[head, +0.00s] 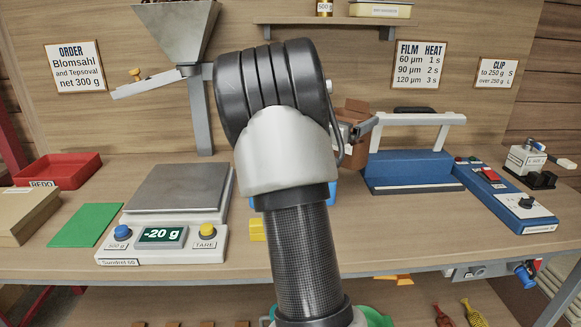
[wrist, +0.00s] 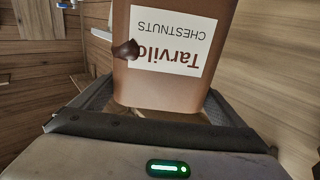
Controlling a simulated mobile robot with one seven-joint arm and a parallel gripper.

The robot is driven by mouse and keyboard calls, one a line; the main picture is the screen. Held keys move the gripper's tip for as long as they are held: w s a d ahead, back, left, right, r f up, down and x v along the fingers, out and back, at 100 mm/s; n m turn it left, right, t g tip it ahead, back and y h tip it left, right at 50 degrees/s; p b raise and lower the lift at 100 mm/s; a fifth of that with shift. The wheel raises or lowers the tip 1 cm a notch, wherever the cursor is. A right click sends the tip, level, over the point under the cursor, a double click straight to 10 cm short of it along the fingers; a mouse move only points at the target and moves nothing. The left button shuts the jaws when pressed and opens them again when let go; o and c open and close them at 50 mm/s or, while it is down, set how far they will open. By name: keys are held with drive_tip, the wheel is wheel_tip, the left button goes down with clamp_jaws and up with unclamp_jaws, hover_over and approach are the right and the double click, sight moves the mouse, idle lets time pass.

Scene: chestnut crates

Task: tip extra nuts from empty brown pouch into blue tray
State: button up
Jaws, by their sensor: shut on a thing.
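The brown pouch (wrist: 145,85) fills the upper middle of the wrist view, with a white label reading "Tarvilo CHESTNUTS" upside down in that picture. My gripper (wrist: 160,115) is shut on it. In the head view the pouch (head: 354,112) shows behind my arm, partly hidden, with a piece of my gripper beside it. A dark chestnut (wrist: 125,50) shows at the pouch's left edge in the wrist view; I cannot tell whether it touches the pouch. A blue edge (head: 333,190), likely the blue tray, shows beside my arm; the rest is hidden.
A scale (head: 178,190) with a bare plate reads -20 g. A red bin (head: 57,171) and a green mat (head: 86,225) lie left. A metal hopper (head: 177,30) stands behind. A blue sealer (head: 410,171) stands right of my arm. A yellow block (head: 257,230) is near the front.

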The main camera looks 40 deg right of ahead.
sight(338, 111)
drive_tip(key=shift+w+a+r+n+t+h+b, duration=0.35)
drive_tip(key=shift+w+a+r+n+h, duration=0.25)
drive_tip(key=shift+n, duration=0.3)
drive_tip(key=shift+w+a+r+n+t+h+b, duration=0.25)
drive_tip(key=shift+w+a+n+h+b, duration=0.15)
drive_tip(key=shift+w+a+n, duration=0.4)
drive_tip(key=shift+w+a+n+t+h+b, duration=0.3)
drive_tip(key=shift+w+a+n+t, duration=0.25)
drive_tip(key=shift+n, duration=0.45)
drive_tip(key=shift+w+a+n+t+h+b, duration=0.3)
drive_tip(key=shift+w+a+n, duration=0.25)
drive_tip(key=shift+n, duration=0.45)
drive_tip(key=shift+w+a+f+n+t, duration=0.15)
drive_tip(key=shift+a+n+t, duration=0.15)
drive_tip(key=shift+n+t, duration=0.35)
drive_tip(key=shift+w+a+f+n, duration=0.15)
drive_tip(key=shift+n, duration=0.4)
drive_tip(key=shift+w+a+f+n+t+b, duration=0.1)
drive_tip(key=shift+f+n+t+b, duration=0.2)
drive_tip(key=shift+f+n+t, duration=0.25)
drive_tip(key=shift+w+a+f+n+t+b, duration=0.1)
drive_tip(key=shift+f+n+t+b, duration=0.2)
drive_tip(key=shift+f+n+t, duration=0.25)
drive_tip(key=shift+w+a+f+n+t, duration=0.15)
drive_tip(key=shift+n+t, duration=0.25)
drive_tip(key=shift+n, duration=0.35)
drive_tip(key=shift+w+a+f+n+t, duration=0.15)
drive_tip(key=shift+n+t, duration=0.25)
drive_tip(key=shift+n, duration=0.35)
